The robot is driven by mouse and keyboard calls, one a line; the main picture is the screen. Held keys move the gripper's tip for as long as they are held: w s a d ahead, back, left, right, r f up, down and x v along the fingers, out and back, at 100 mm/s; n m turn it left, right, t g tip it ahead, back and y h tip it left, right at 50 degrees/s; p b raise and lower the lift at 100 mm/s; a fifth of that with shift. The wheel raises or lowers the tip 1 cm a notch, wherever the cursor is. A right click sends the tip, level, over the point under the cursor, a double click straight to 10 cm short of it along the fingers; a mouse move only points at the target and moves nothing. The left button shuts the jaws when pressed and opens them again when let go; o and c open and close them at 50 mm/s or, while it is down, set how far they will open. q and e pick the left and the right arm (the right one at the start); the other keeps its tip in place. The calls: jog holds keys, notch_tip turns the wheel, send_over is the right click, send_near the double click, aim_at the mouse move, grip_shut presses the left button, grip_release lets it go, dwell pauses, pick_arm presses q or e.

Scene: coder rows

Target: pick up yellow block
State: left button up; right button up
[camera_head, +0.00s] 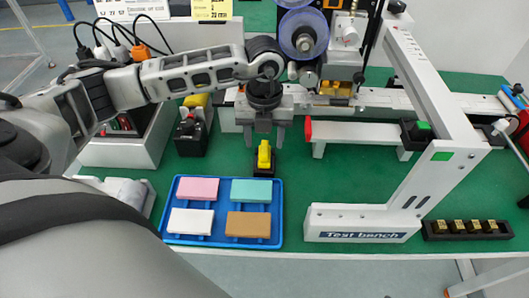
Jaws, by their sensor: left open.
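A small yellow block (264,155) stands upright in a small black holder (264,170) on the green bench top, just behind the blue tray. My left gripper (264,138) is directly above the block, pointing down. Its two fingers are apart, one to each side of the block's top. I cannot tell whether a finger touches it. My right gripper does not show.
A blue tray (277,241) with pink, green, white and brown slabs lies in front. A white frame marked "Test bench" (362,222) stands to the right, a black strip with several yellow-topped pieces (467,229) beyond it. A black box (190,140) stands left of the gripper.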

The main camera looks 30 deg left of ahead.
aim_at(265, 147)
pick_arm(q)
notch_tip(265, 147, down, 4)
jog(key=shift+f, duration=0.1)
jog(key=c, duration=1.1)
jog(key=shift+w, duration=0.1)
